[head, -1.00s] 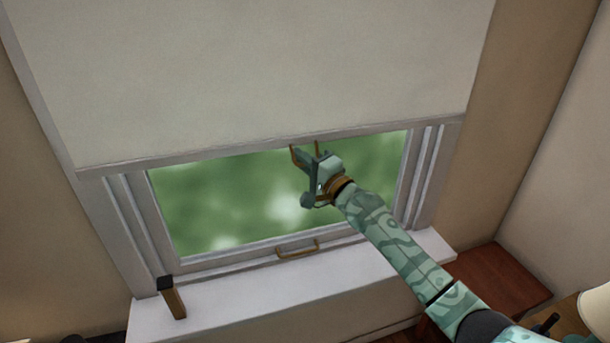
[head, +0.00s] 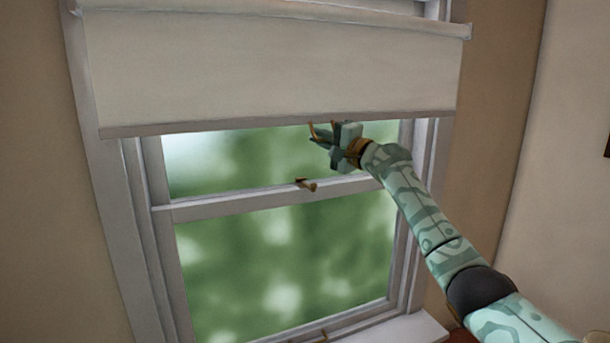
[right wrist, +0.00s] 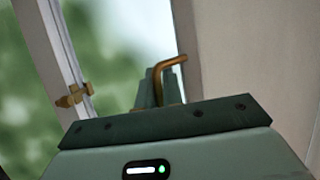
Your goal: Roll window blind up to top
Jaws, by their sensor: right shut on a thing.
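The white window blind (head: 270,72) hangs over the upper part of the window (head: 280,250) in the head view, its lower edge above the sash rail. My right gripper (head: 318,133) is at the blind's lower edge, right of its middle, shut on a small brass handle (head: 311,130). In the right wrist view the brass handle (right wrist: 182,70) shows at my gripper fingers (right wrist: 160,90), with the pale blind (right wrist: 240,50) to the right. The fingers' contact with the handle is partly hidden. My left gripper is not in view.
A brass sash latch (head: 306,184) sits on the middle rail (head: 250,202), just below my gripper. The white window frame (head: 130,200) stands at the sides. A bare wall (head: 545,180) is on the right.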

